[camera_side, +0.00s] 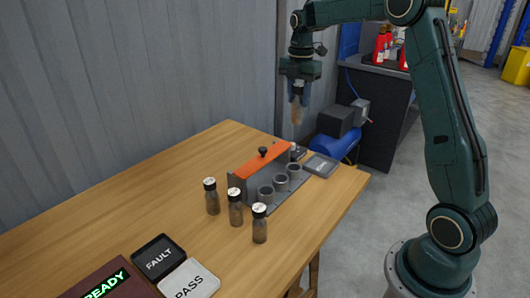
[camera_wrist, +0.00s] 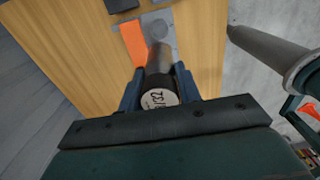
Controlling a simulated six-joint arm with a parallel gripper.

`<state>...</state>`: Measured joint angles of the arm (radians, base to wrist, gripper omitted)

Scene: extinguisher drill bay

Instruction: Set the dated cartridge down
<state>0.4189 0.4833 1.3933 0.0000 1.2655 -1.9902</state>
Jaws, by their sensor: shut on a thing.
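My gripper (camera_side: 298,96) is shut on the dated cartridge (camera_side: 297,114), held upright in the air above the far end of the table (camera_side: 130,195). In the wrist view the cartridge's pale cap (camera_wrist: 160,98), with dark printed characters, shows between the two blue fingers. A grey rack with an orange top (camera_side: 262,160) stands below, with grey cups (camera_side: 265,195) along its front. The held cartridge is clear of the rack. Three dark cartridges with white caps (camera_side: 235,207) stand upright on the table in front of the rack.
A flat grey pad (camera_side: 321,165) lies at the table's far right corner. A black FAULT tray (camera_side: 158,256), a white PASS tray (camera_side: 189,281) and a lit READY display (camera_side: 106,285) are at the near end. The table's left part is clear. A corrugated wall (camera_side: 130,80) stands behind.

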